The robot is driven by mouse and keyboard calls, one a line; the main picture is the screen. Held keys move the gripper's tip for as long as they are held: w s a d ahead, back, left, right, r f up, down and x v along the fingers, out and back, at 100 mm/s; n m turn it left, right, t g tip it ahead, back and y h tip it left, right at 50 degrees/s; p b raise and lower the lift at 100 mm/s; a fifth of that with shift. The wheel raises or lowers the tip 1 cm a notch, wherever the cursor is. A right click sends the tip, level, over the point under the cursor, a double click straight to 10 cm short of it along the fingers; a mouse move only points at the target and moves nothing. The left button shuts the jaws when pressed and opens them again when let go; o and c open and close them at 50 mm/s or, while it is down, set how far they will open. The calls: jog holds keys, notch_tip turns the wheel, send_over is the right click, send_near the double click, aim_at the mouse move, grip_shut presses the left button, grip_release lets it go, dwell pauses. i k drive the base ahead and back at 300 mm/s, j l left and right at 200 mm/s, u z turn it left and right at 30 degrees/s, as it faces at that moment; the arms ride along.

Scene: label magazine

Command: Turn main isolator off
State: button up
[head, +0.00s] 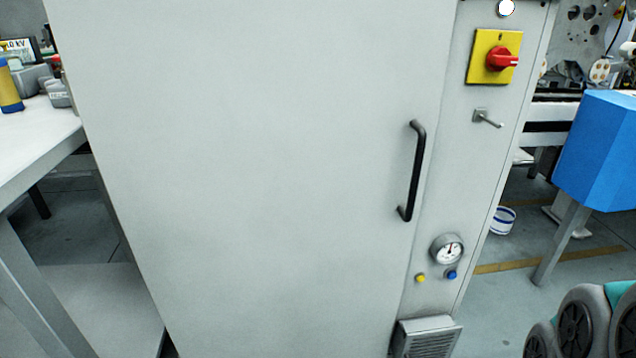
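The main isolator is a red rotary knob (503,58) on a yellow square plate (481,68). It sits high on the right side of a tall grey cabinet's front (270,150). The knob's grip points sideways, to the right in the picture. The markings on the plate are too small to read. My gripper's fingers cannot be made out; grey and teal rounded parts (585,325) at the lower right look like part of my arm. Nothing touches the knob.
Below the isolator are a small metal latch (486,118), a black door handle (415,170), a gauge (447,249), a yellow button (420,278) and a blue button (451,274). A white table (40,140) stands left, a blue box (598,150) right.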

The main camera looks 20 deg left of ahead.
aim_at(499, 58)
jog(key=i+l+u, duration=0.1)
jog(key=l+u, duration=0.15)
jog(key=u, duration=0.15)
jog(key=i+l+u, duration=0.1)
jog(key=l+u, duration=0.15)
jog(key=u, duration=0.15)
jog(key=l+u, duration=0.25)
jog(key=u, duration=0.2)
jog(key=l+u, duration=0.55)
jog(key=u, duration=0.25)
jog(key=k+l, duration=0.1)
jog(key=l, duration=0.3)
jog(key=k+l+u, duration=0.15)
jog(key=l, duration=0.2)
jog(key=k+l, duration=0.15)
jog(key=l, duration=0.2)
jog(key=k+l+u, duration=0.1)
jog(key=l, duration=0.3)
jog(key=k+l, duration=0.2)
jog(key=l, duration=0.15)
jog(key=i+u, duration=0.05)
